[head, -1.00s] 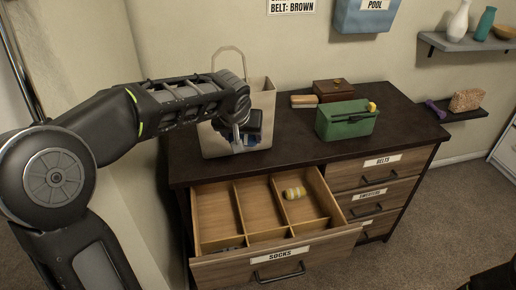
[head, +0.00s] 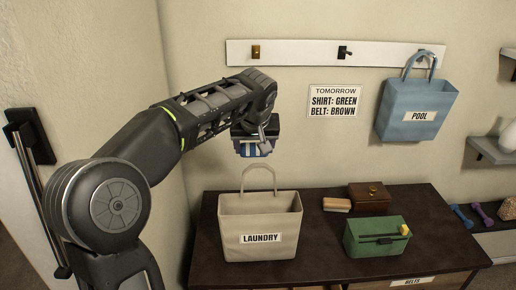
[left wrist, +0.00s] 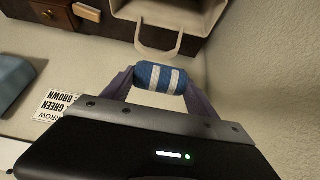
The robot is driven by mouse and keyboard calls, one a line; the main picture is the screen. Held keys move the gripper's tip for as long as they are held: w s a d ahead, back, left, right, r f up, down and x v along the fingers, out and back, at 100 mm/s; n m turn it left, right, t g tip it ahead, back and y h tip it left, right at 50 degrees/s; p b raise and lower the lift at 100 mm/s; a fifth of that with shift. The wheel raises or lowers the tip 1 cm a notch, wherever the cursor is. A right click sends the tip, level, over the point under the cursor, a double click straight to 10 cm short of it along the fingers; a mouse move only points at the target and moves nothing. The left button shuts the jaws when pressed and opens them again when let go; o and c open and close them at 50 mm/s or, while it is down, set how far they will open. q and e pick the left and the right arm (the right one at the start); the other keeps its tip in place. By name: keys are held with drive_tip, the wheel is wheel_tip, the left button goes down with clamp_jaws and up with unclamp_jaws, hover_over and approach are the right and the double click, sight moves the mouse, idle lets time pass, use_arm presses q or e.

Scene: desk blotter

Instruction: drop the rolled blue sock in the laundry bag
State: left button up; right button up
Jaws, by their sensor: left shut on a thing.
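The rolled blue sock (head: 250,149) with white stripes is held in my left gripper (head: 254,152), which is shut on it. The sock also shows between the fingers in the left wrist view (left wrist: 160,78). The beige laundry bag (head: 261,228), labelled LAUNDRY, stands upright on the dresser top with its handle raised. In the head view the gripper and sock are above the bag's handle, apart from it. In the left wrist view the bag (left wrist: 178,14) and its handle show just beyond the sock. My right gripper is not in view.
A green box (head: 376,238), a brown wooden box (head: 368,196) and a tan brush (head: 337,205) sit on the dresser top (head: 312,241) right of the bag. A blue POOL bag (head: 417,108) hangs from the wall rail (head: 300,53). The air around the gripper is clear.

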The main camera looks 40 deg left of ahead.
use_arm(q)
drive_tip(key=shift+f, duration=0.3)
wheel_tip(320, 180, down, 6)
drive_tip(key=b, duration=0.4)
drive_tip(key=shift+r, duration=0.2)
drive_tip(key=o, duration=1.4)
drive_tip(key=shift+r, duration=0.15)
drive_tip(key=b+v, duration=0.1)
drive_tip(key=v, duration=0.6)
drive_tip(key=shift+r, duration=0.2)
drive_tip(key=shift+s+d, duration=0.15)
